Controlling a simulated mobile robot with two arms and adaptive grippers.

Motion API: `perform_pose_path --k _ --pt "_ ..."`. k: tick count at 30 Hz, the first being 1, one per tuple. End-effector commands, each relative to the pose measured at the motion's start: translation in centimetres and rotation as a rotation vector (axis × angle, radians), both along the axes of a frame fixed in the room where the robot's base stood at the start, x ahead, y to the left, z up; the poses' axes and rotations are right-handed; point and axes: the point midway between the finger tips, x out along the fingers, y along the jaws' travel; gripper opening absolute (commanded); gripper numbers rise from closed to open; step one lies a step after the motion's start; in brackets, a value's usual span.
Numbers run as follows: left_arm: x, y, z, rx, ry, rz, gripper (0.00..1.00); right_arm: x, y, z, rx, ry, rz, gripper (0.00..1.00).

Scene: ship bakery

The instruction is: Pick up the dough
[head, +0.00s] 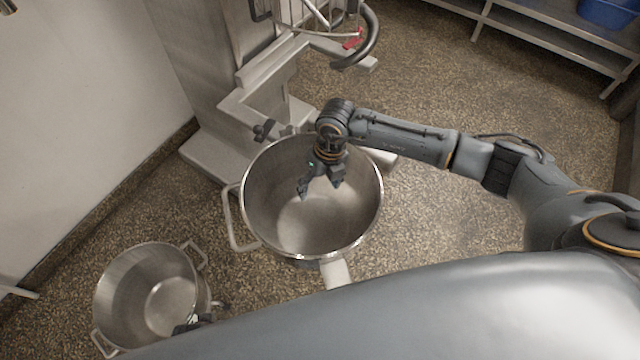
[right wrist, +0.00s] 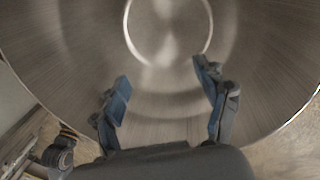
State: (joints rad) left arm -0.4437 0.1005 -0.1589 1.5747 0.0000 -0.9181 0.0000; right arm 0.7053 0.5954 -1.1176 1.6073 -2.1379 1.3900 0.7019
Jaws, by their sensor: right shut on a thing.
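No dough shows in either view. My right gripper (head: 320,187) reaches down into the large steel mixing bowl (head: 262,200), whose visible inside looks bare. In the right wrist view its two blue-padded fingers (right wrist: 162,85) stand apart above the bowl's round bottom (right wrist: 168,30). I see nothing between them, and cannot tell what they grip. Dark parts by the smaller bowl, at the edge of my body, look like the tip of my left gripper (head: 195,322); its fingers are mostly hidden.
A smaller two-handled steel bowl (head: 118,278) stands on the floor at lower left. The mixer (head: 225,90) with its wire guard rises behind the large bowl. A metal rack (head: 545,38) with a blue bin (head: 608,12) is at upper right. Speckled floor on the right is clear.

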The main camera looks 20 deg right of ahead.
Motion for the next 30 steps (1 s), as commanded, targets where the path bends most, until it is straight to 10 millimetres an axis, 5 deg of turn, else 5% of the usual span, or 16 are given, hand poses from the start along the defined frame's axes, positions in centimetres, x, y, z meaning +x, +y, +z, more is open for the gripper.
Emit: perform_pose_path --k 30 --pt "0.0 0.0 9.4 0.000 0.000 0.000 0.40 0.1 0.1 9.6 0.002 -0.003 0.001 0.10"
